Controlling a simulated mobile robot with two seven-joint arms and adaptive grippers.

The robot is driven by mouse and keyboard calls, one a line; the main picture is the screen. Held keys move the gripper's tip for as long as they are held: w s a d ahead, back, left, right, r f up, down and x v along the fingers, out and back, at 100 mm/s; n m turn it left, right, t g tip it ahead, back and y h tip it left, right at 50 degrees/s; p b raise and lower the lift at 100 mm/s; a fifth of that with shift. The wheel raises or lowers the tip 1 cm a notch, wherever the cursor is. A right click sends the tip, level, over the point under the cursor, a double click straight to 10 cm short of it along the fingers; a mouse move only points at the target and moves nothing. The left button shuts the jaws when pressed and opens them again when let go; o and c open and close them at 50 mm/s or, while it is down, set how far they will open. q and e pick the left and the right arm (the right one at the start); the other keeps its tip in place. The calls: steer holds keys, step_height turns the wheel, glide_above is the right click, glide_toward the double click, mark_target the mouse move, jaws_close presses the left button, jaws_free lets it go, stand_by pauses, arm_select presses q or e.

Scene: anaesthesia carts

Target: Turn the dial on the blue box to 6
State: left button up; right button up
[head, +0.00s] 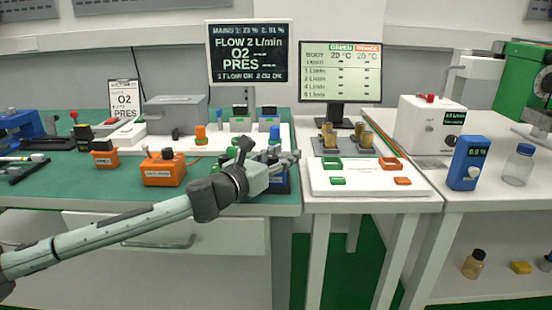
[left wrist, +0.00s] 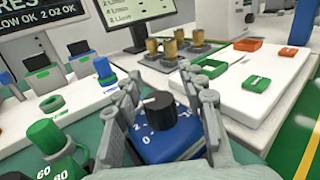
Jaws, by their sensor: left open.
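A blue box (left wrist: 165,148) with a black dial (left wrist: 157,112) is between the fingers of my left gripper (left wrist: 160,80) in the left wrist view. The numbers 0 and 2 show on its face left of the dial; other marks are hidden or too small to read. A white line on the dial's top points toward the upper left. The fingers stand apart on either side of the dial, and I cannot tell whether they touch it. In the head view my left gripper (head: 270,157) covers most of this box (head: 281,183) at the green table's right front corner.
A second blue box (head: 466,163) with a display and white knob stands on the right table beside a glass jar (head: 518,165). An orange box (head: 163,169) with a knob is left of my gripper. A green knob (left wrist: 45,135) stands close left in the wrist view.

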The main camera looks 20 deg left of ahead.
mark_target(269, 163)
arm_select(q)
steer(key=v, duration=1)
steer(key=shift+s+a, duration=0.15)
steer(key=shift+v, duration=0.75)
steer(key=shift+r, duration=0.1)
